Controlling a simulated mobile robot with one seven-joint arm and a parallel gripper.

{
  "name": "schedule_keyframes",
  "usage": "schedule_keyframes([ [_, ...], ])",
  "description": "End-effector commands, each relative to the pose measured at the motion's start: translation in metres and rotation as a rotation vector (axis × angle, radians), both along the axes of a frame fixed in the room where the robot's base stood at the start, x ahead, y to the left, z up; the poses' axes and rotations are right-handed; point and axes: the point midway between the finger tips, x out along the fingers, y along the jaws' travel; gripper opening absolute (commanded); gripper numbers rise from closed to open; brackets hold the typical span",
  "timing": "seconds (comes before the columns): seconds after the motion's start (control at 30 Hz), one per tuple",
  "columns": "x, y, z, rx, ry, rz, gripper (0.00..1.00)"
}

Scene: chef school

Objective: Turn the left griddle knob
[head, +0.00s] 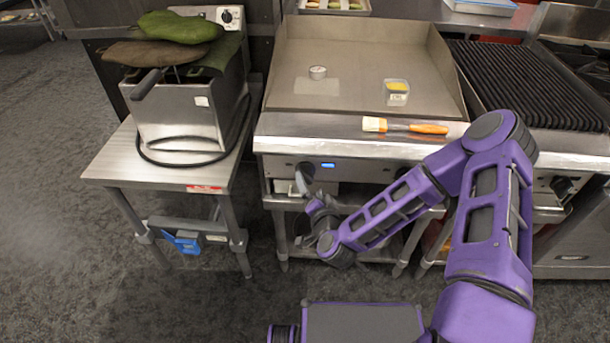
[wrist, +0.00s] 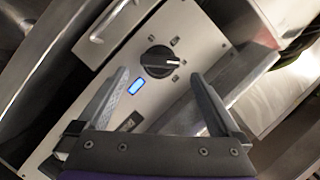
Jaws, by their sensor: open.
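The left griddle knob (wrist: 158,61) is a round black dial with a white pointer line, on the light front panel in the wrist view. It shows small and partly covered behind my gripper in the head view (head: 306,168). A lit blue display (wrist: 136,87) is beside it. My gripper (wrist: 158,77) is open and empty, its two fingers spread to either side of the knob in the picture. The fingertips appear short of the knob, with no contact visible. In the head view my gripper (head: 304,187) is in front of the griddle's left front panel.
A steel side table (head: 110,160) with a fryer (head: 185,115) stands left. A ribbed grill (head: 530,85) is right.

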Motion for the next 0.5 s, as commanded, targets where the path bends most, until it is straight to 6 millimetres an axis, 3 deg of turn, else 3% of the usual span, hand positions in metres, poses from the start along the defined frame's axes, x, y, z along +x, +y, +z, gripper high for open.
schedule_keyframes([
  [0.2, 0.041, 0.011, -0.012, 0.0, -0.001, -0.002, 1.0],
  [0.5, 0.066, 0.019, -0.018, 0.0, 0.001, 0.001, 1.0],
])
